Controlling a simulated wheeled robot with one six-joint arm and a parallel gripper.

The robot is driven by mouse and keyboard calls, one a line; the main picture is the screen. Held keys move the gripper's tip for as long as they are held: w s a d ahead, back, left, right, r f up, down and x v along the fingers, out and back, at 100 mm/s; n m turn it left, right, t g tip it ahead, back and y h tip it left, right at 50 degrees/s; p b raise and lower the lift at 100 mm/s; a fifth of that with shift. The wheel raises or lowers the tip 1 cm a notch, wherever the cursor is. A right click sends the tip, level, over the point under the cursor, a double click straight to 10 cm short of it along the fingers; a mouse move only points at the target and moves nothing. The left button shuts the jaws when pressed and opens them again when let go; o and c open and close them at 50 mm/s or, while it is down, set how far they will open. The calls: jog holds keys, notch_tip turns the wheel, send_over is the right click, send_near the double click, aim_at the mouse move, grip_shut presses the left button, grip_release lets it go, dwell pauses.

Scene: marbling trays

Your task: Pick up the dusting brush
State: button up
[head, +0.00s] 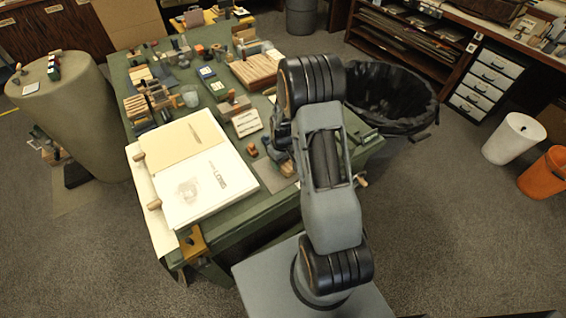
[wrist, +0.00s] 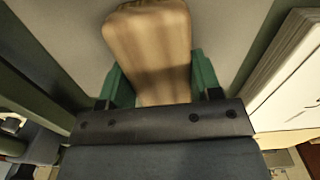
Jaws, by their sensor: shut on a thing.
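In the wrist view, the dusting brush (wrist: 148,45) shows as a pale, streaked wooden body with a rounded far end. It lies between the green fingers of my gripper (wrist: 158,72), which are shut on its two sides. No bristles can be made out, and its near end is hidden behind the dark gripper body. In the head view my arm covers most of the gripper and the brush. A plain grey surface lies behind the brush in the wrist view; I cannot tell whether the brush touches it.
Wooden blocks (head: 255,70) and a glass (head: 190,96) crowd the bench's far part. A black-lined bin (head: 392,98) stands right of my arm. The floor at right front is clear.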

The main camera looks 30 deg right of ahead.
jog(key=shift+c, duration=0.8)
jog(key=shift+r, duration=0.1)
jog(key=shift+r, duration=0.3)
notch_tip(320, 180, up, 2)
jog(key=shift+r, duration=0.1)
jog(key=s+a+r+b, duration=0.2)
jog(key=s+a+r, duration=0.5)
jog(key=a+r, duration=0.3)
jog(key=shift+s+a, duration=0.35)
jog(key=shift+a, duration=0.5)
